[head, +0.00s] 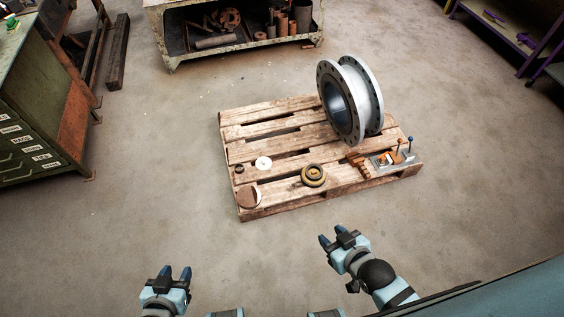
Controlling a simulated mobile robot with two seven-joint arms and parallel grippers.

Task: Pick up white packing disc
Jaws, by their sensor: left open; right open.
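The white packing disc (263,163) lies flat on the slats of a wooden pallet (285,200), left of the pallet's middle. It is small and round with a dark spot at its centre. My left gripper (175,272) is open and empty at the lower left, above the floor and well short of the pallet. My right gripper (337,238) is open and empty in front of the pallet's near edge. Neither gripper touches the disc. Nothing covers the disc in the head view.
A large flanged pipe (366,90) stands on the pallet's far right. A yellow-and-black ring (314,175), a brown disc (249,196), a small dark ring (239,169) and a tool set (392,160) also lie there. Cabinets (35,130) stand left. The floor in front is clear.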

